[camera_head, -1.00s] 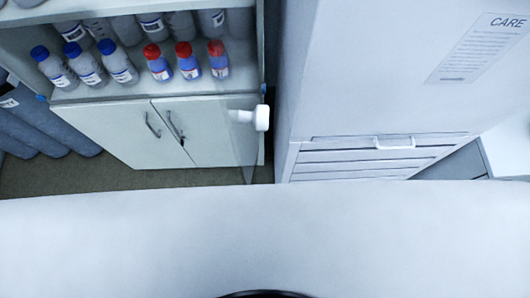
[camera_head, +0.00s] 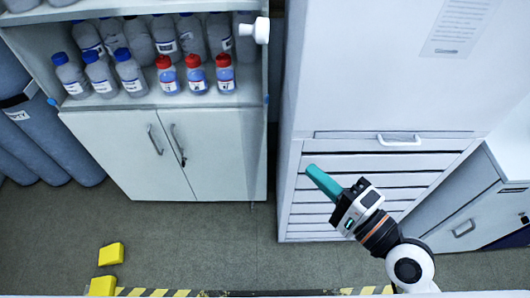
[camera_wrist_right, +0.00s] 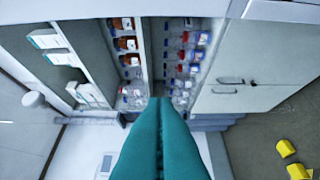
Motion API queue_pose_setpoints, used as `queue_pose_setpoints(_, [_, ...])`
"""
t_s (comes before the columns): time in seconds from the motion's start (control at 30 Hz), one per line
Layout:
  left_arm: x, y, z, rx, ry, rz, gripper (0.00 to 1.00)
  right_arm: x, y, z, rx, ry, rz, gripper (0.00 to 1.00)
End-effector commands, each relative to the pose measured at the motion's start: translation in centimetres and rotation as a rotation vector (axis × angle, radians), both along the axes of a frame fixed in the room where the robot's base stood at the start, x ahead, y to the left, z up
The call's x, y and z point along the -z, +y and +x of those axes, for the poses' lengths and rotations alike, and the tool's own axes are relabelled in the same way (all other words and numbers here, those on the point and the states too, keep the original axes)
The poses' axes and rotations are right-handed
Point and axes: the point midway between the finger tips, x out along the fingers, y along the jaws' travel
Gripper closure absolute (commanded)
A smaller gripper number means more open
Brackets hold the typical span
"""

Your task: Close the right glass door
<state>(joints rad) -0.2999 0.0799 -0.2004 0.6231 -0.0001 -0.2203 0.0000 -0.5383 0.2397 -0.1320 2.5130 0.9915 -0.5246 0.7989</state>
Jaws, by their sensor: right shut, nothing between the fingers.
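The right glass door's clear pane is hard to make out. A white knob (camera_head: 262,30), apparently its handle, shows at the right edge of the bottle cabinet (camera_head: 160,100) in the head view. A fainter white piece shows left of it. How far the door stands open I cannot tell. My right gripper (camera_head: 310,171) has teal fingers, closed together and empty. In the head view it appears below and right of the knob, in front of the slatted white unit, apart from the knob. Its fingers (camera_wrist_right: 160,105) fill the lower middle of the wrist view. My left gripper is out of view.
Bottles with blue and red caps (camera_head: 195,75) stand on the shelf above closed cupboard doors (camera_head: 150,150). A tall white unit (camera_head: 390,60) stands to the right. Yellow blocks (camera_head: 111,254) lie at lower left. Grey floor (camera_head: 200,240) is clear between.

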Motion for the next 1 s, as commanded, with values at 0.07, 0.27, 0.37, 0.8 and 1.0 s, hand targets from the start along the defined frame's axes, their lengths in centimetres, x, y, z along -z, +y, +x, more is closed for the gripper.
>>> queue_pose_setpoints(0.07, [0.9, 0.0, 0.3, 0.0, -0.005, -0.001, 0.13, 0.2, 0.6, 0.8, 0.003, -0.006, 0.006, 1.0])
queue_pose_setpoints(0.27, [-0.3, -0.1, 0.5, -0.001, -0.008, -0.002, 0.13, -0.5, 3.0, 4.0, 0.003, -0.002, 0.004, 1.0])
queue_pose_setpoints(0.37, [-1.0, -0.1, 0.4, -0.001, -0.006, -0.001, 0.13, -0.5, 4.5, 5.7, 0.002, -0.001, 0.003, 1.0])
queue_pose_setpoints(0.8, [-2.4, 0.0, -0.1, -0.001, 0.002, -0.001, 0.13, 0.0, 9.4, 7.7, 0.004, 0.002, -0.001, 1.0])
queue_pose_setpoints(1.0, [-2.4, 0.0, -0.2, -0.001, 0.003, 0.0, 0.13, 0.1, 9.7, 7.7, 0.004, 0.001, -0.003, 1.0])
